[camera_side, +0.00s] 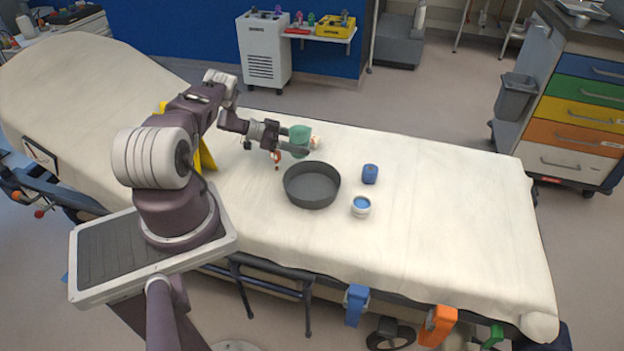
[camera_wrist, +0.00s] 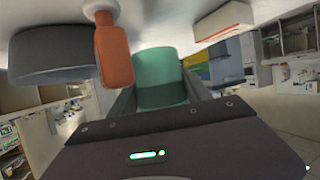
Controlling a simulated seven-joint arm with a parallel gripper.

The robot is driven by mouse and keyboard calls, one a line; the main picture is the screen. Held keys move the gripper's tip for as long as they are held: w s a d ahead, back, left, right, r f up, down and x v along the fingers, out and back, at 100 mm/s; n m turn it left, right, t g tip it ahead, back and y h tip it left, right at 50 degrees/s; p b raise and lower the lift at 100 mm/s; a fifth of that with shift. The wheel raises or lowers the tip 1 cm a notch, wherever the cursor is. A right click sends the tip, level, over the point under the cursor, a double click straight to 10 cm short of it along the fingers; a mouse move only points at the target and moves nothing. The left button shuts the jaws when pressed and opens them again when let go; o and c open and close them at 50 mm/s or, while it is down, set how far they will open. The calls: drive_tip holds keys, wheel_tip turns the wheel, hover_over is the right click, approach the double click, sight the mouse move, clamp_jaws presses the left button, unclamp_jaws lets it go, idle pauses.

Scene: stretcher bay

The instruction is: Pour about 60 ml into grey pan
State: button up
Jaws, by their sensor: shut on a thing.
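My gripper (camera_side: 304,153) is shut on a green cup (camera_side: 299,134), which it holds above the bed, just behind the grey pan. The cup looks roughly upright in the side view; its contents cannot be seen. In the wrist view the green cup (camera_wrist: 160,75) sits between the two fingers. The grey pan (camera_side: 312,189) is round and shallow and lies on the white sheet; its visible inside looks dark and bare. The pan also shows at the upper left of the wrist view (camera_wrist: 45,55).
An orange item (camera_side: 277,157) stands near the gripper and shows close up in the wrist view (camera_wrist: 115,52). A small white item (camera_side: 316,142) lies behind the cup. A white pot with blue inside (camera_side: 361,208) and a blue item (camera_side: 369,174) stand right of the pan. The sheet's right end is clear.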

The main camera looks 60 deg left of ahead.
sight(300, 142)
drive_tip(key=shift+d+r, duration=0.1)
drive_tip(key=shift+d+r+m+y, duration=0.25)
drive_tip(key=shift+d+m+y, duration=0.25)
drive_tip(key=shift+m+y, duration=0.2)
drive_tip(key=shift+s+d+r+m+y, duration=0.1)
drive_tip(key=shift+d+r+m+y, duration=0.35)
drive_tip(key=shift+r, duration=0.25)
drive_tip(key=shift+s+d+r+m+y, duration=0.1)
drive_tip(key=shift+s+d+m+y, duration=0.05)
drive_tip(key=shift+d+m+y, duration=0.35)
drive_tip(key=shift+d+r+m+y, duration=0.35)
drive_tip(key=shift+d+r+m, duration=0.1)
drive_tip(key=shift+r+m, duration=0.15)
drive_tip(key=shift+s+d, duration=0.1)
drive_tip(key=shift+d, duration=0.1)
drive_tip(key=shift+f+m+t+y, duration=0.3)
drive_tip(key=shift+f+m+y, duration=0.3)
drive_tip(key=shift+f+m, duration=0.1)
drive_tip(key=shift+r+m+y, duration=0.3)
drive_tip(key=shift+r+m, duration=0.15)
drive_tip(key=shift+r, duration=0.2)
drive_tip(key=shift+r, duration=0.1)
